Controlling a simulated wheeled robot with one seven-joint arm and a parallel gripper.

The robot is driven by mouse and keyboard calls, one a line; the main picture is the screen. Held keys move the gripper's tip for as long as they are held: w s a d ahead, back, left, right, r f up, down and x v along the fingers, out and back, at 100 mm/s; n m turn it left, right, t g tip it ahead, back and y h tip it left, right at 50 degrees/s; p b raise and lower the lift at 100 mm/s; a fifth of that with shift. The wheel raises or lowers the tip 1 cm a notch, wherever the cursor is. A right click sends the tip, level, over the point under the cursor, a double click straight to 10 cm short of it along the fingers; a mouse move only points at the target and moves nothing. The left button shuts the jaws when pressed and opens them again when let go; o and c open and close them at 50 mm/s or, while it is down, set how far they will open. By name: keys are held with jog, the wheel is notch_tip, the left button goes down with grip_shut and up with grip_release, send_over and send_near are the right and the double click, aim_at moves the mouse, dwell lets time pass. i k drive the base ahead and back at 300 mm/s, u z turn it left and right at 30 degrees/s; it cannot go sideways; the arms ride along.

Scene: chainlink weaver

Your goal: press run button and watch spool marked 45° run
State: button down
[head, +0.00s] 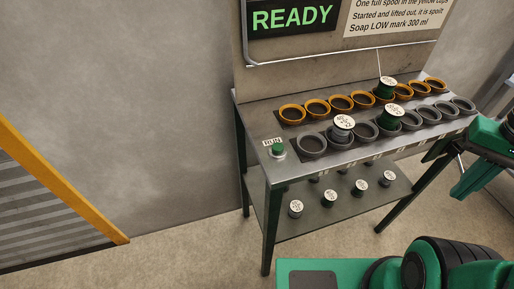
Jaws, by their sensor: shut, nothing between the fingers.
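The green run button (277,149) sits at the front left corner of the machine table, beside a small RUN label (272,142). A green spool (386,90) stands in the row of yellow cups, with a thin line rising above it. Another green spool (390,119) and a grey spool (342,133) stand in the row of grey cups. Their white tops carry marks too small to read, so I cannot tell which is 45°. The display (292,18) reads READY in green. Green parts of my arm show at the right; my gripper is not clearly in view.
Several spools, including one at the left (295,211), stand on the lower shelf (335,214). A notice (400,18) hangs above the table. A yellow-edged grey panel (75,190) is at the left. The floor left of the table is clear.

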aim_at(277, 148)
jog(key=u, duration=1.7)
jog(key=k, duration=1.55)
jog(key=z, duration=1)
jog(key=i, duration=1.05)
jog(key=u, duration=0.05)
